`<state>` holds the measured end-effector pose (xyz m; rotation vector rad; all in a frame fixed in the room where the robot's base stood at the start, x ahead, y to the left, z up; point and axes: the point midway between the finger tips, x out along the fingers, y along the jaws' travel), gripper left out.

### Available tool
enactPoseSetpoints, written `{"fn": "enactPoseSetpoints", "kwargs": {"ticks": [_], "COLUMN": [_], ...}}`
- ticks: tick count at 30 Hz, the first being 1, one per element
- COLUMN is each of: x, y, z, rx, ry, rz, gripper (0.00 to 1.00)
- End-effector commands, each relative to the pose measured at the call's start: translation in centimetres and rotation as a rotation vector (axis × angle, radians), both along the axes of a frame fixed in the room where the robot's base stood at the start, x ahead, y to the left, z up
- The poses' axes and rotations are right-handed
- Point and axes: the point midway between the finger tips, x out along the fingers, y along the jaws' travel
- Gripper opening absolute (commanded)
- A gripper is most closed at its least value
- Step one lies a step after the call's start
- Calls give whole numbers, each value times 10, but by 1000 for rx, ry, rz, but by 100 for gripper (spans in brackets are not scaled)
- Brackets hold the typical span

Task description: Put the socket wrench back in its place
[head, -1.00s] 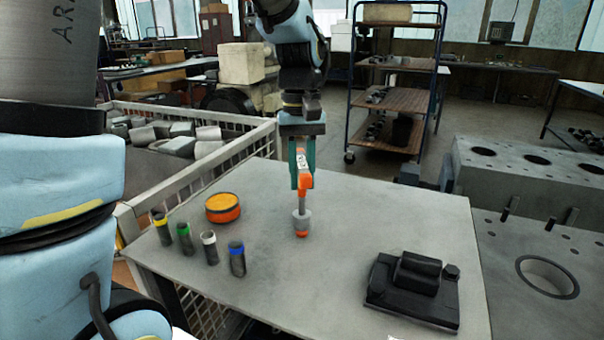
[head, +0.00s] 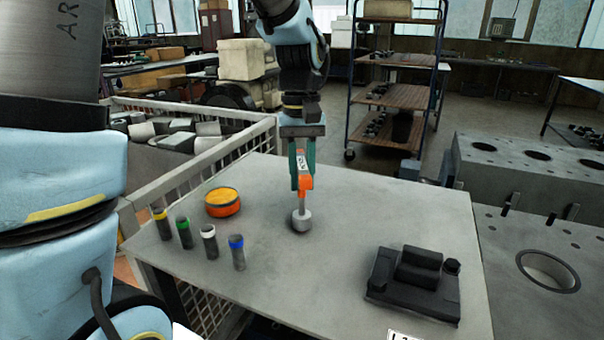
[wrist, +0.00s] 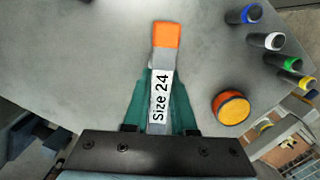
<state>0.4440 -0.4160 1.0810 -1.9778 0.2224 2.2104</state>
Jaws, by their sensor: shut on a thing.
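My gripper (head: 302,178) hangs over the middle of the grey table, its green fingers shut on the socket wrench (head: 306,184). The wrench has an orange section, a thin shaft and a round grey lower end (head: 302,221). That end is at or just above the table top; I cannot tell whether it touches. In the wrist view the wrench (wrist: 159,88) shows a white "Size 24" label and an orange end, between the green fingers (wrist: 160,100). A black block-shaped stand (head: 415,282) sits at the table's front right; I cannot tell if it is the wrench's place.
Several dark cylinders with yellow, green, white and blue (head: 237,253) bands stand at the left. An orange round tin (head: 222,203) is behind them. A mesh crate of parts (head: 200,152) borders the table's left side, an engine block (head: 545,265) its right.

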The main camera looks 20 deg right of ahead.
Motion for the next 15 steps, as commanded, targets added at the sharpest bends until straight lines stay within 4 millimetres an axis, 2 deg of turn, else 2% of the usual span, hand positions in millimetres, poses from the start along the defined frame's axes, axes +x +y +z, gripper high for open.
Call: {"fn": "enactPoseSetpoints", "kwargs": {"ticks": [6, 7, 15], "x": [0, 0, 0], "y": [0, 0, 0], "z": [-8, -7, -7], "rx": [-1, -1, 0], "ry": [-1, -1, -1], "rz": [0, 0, 0], "gripper": [0, 27, 57]}}
